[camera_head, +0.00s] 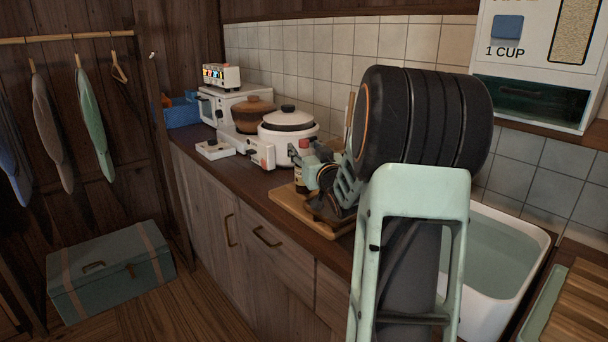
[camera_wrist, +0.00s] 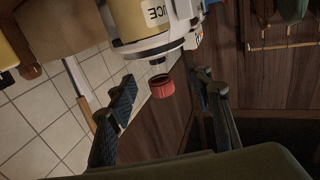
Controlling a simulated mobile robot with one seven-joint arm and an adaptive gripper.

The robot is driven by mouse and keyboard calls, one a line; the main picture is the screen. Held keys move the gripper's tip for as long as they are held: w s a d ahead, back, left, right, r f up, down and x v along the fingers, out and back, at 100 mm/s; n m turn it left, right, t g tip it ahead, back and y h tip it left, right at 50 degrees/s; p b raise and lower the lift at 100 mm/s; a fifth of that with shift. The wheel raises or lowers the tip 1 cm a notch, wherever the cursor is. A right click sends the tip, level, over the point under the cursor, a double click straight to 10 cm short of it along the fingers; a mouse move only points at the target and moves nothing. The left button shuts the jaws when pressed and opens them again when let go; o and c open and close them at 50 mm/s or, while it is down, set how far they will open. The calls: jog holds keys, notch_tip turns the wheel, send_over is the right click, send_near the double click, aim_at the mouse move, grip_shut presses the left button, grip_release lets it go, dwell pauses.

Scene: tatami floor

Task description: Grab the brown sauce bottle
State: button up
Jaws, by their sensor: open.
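The sauce bottle (camera_head: 299,169) stands upright on the counter, with a red cap and a pale label. My gripper and arm partly hide it in the head view. In the wrist view, which is turned over, its label (camera_wrist: 128,22) ends in "UCE" and its red cap (camera_wrist: 162,87) shows lower down. My gripper (camera_head: 317,170) is close beside the bottle in the head view. In the wrist view my gripper (camera_wrist: 168,105) is open, with one finger on each side of the cap and space between. I see no contact.
A wooden board (camera_head: 289,203) lies under the gripper area. A white rice cooker (camera_head: 287,130), a brown pot (camera_head: 253,112) and a white oven (camera_head: 232,104) stand farther along the counter. A water-filled sink (camera_head: 505,250) is at right. The tiled wall (camera_head: 305,60) bounds the back.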

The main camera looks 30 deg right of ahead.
jog(key=shift+x, duration=1.05)
grip_shut()
jog(key=shift+r, duration=0.1)
